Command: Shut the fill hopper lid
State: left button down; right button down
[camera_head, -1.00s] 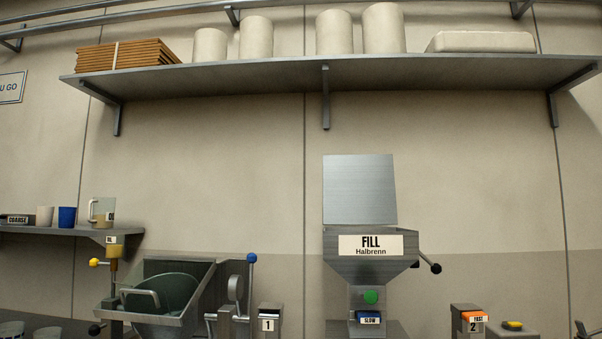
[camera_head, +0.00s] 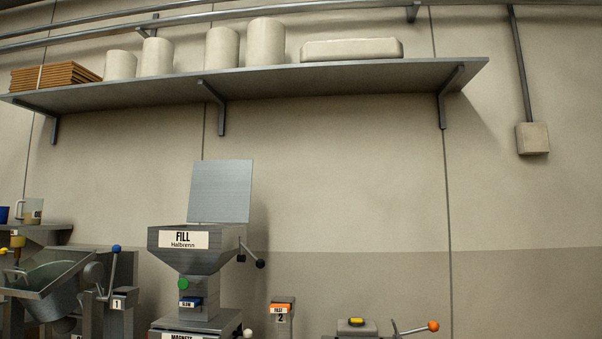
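The fill hopper (camera_head: 220,257) is a grey metal funnel with a white label reading FILL Halbrenn, left of centre in the head view. Its lid (camera_head: 221,191) is a flat grey plate standing upright at the hopper's back edge, so the hopper is open. A lever with a black ball knob (camera_head: 260,264) sticks out at the hopper's right side. A green button (camera_head: 183,284) and a blue SLOW tag (camera_head: 191,302) are below the funnel. Neither of my grippers is in view.
A long wall shelf (camera_head: 330,75) with canisters and a stack of brown boards hangs above the lid. A tilted drum machine (camera_head: 50,280) with a blue-knobbed lever stands at left. A post marked 2 (camera_head: 282,317) and an orange-knobbed lever (camera_head: 433,326) are at right.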

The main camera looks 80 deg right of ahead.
aim_at(221, 190)
jog(key=k, duration=0.45)
jog(key=z, duration=0.9)
